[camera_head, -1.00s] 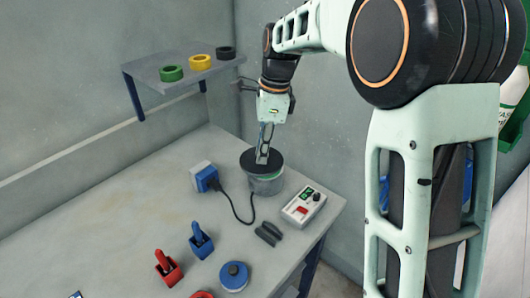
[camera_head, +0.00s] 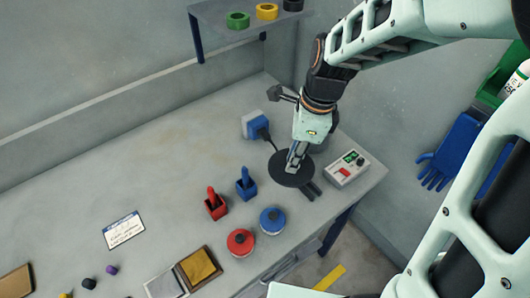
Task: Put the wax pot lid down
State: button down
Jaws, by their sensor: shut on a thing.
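The wax pot lid is a flat black disc (camera_head: 284,179) in the upper middle of the view. My gripper (camera_head: 294,165) is shut on it at its top middle and points down. The lid looks level and covers part of the bench and of the dark pliers (camera_head: 314,189). I cannot tell how high above the bench it is. The wax pot is mostly or wholly hidden behind my gripper and the lid.
Red (camera_head: 215,205) and blue (camera_head: 246,184) holders and two round tins (camera_head: 272,220) stand nearer. The bench's left middle is clear.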

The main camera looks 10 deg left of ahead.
aim_at(289, 177)
jog(key=s, duration=0.1)
jog(key=s+f+p, duration=0.1)
jog(key=s, duration=0.1)
jog(key=shift+s+f, duration=0.1)
jog(key=shift+a+f, duration=0.1)
jog(key=shift+f, duration=0.1)
jog(key=w+a+f+b, duration=0.1)
jog(key=w, duration=0.1)
jog(key=w+a+f+b, duration=0.1)
jog(key=w, duration=0.2)
jog(key=w+a+f+b, duration=0.1)
jog(key=w+a+f, duration=0.1)
jog(key=shift+w+f, duration=0.1)
jog(key=shift+w, duration=0.15)
jog(key=w+f+b, duration=0.1)
jog(key=w+a+f+b, duration=0.1)
jog(key=f, duration=0.1)
jog(key=w+a+f+b, duration=0.1)
jog(key=shift+w+a+f, duration=0.1)
jog(key=shift+w+f, duration=0.45)
jog(key=shift+f, duration=0.1)
jog(key=shift+w+a+f+b, duration=0.1)
jog(key=shift+f+b, duration=0.6)
jog(key=shift+f, duration=0.15)
jog(key=shift+w+a+f+b, duration=0.1)
jog(key=shift+f+b, duration=0.55)
jog(key=shift+f, duration=0.15)
